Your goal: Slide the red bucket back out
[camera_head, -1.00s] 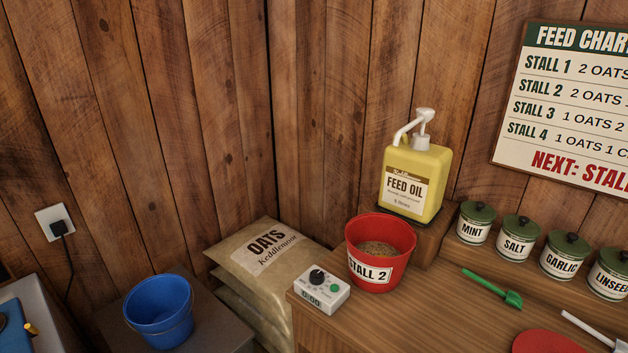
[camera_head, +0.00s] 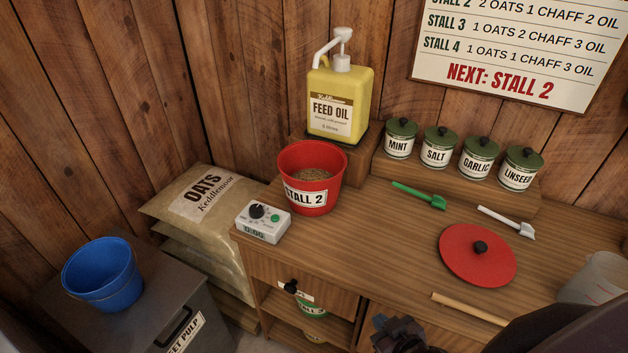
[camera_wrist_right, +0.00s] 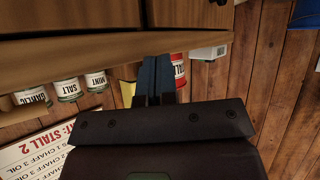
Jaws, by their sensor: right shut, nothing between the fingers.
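The red bucket (camera_head: 318,158), labelled STALL 2 and holding brown grainy feed, stands upright on the wooden counter (camera_head: 372,225). It is in front of and slightly left of the yellow feed oil container (camera_head: 335,105), whose white pump spout points left above the bucket's area. The bucket also shows partly in the right wrist view (camera_wrist_right: 177,72), behind the fingers. My right gripper (camera_head: 385,328) is at the bottom of the head view, in front of the counter's front edge, well apart from the bucket. Its fingers (camera_wrist_right: 153,80) are shut and empty. My left gripper is out of view.
A white timer (camera_head: 263,222) sits just left of the bucket. Lidded jars stand on a shelf behind. Green and white scoops, a red lid (camera_head: 478,254) and a clear jug (camera_head: 597,278) lie to the right. A blue bucket (camera_head: 102,274) and oats sacks are left.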

